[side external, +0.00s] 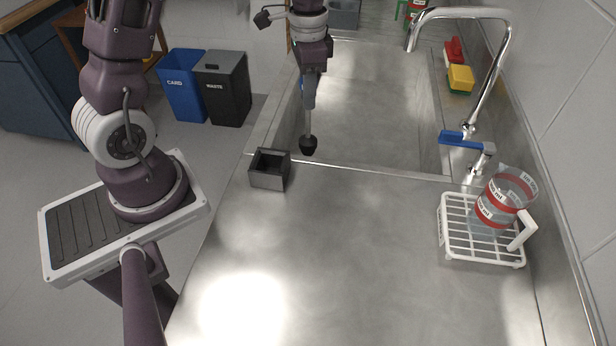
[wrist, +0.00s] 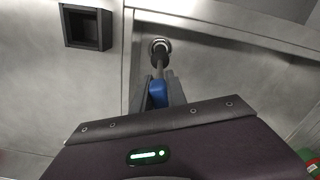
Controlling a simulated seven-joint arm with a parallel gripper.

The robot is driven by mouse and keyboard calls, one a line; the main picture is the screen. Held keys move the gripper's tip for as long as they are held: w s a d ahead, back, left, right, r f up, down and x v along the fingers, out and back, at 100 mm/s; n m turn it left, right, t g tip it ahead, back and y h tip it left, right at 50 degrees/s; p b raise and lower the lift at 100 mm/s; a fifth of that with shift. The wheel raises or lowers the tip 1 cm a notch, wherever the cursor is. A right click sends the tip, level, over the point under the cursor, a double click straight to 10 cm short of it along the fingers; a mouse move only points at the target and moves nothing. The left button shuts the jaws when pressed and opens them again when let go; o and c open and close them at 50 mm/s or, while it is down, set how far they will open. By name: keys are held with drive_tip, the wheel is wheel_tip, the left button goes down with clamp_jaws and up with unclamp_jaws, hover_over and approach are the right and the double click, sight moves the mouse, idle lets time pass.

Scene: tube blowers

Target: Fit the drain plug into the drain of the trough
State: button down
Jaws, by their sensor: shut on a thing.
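My gripper (side external: 309,100) points down over the near left part of the sunken steel trough (side external: 375,110). It is shut on the drain plug, which has a grey stem and a black rounded end (side external: 308,146). In the wrist view the gripper's fingers (wrist: 158,96) close around a blue grip, and the plug's stem (wrist: 161,66) runs away from them. A bright metal ring, apparently the drain (wrist: 153,43), shows around the plug's dark end there. I cannot tell whether the plug touches it. The drain is not visible in the side view.
An open dark square box (side external: 269,170) stands on the steel counter near the trough's edge; it also shows in the wrist view (wrist: 86,27). A tap (side external: 492,70) arches over the trough's right side. A white rack (side external: 470,250) holds a red-banded jug (side external: 500,203). The counter's middle is clear.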

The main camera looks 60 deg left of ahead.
wheel_tip(320, 180, down, 11)
drive_tip(key=shift+f, duration=0.2)
drive_tip(key=c, duration=1.3)
unclamp_jaws()
drive_tip(key=shift+c, duration=0.2)
wheel_tip(320, 180, up, 12)
drive_tip(key=shift+r, duration=0.1)
wheel_tip(320, 180, up, 5)
hover_over(308, 138)
drive_tip(key=s+d, duration=0.1)
drive_tip(key=d, duration=0.1)
drive_tip(key=s+d+r+n+t, duration=0.35)
drive_tip(key=s+d+r, duration=0.25)
drive_tip(key=s+r, duration=0.5)
drive_tip(key=s+d+n+t, duration=0.1)
drive_tip(key=s+t, duration=0.1)
drive_tip(key=s, duration=0.6)
drive_tip(key=shift+d+f, duration=0.4)
drive_tip(key=shift+f, duration=0.05)
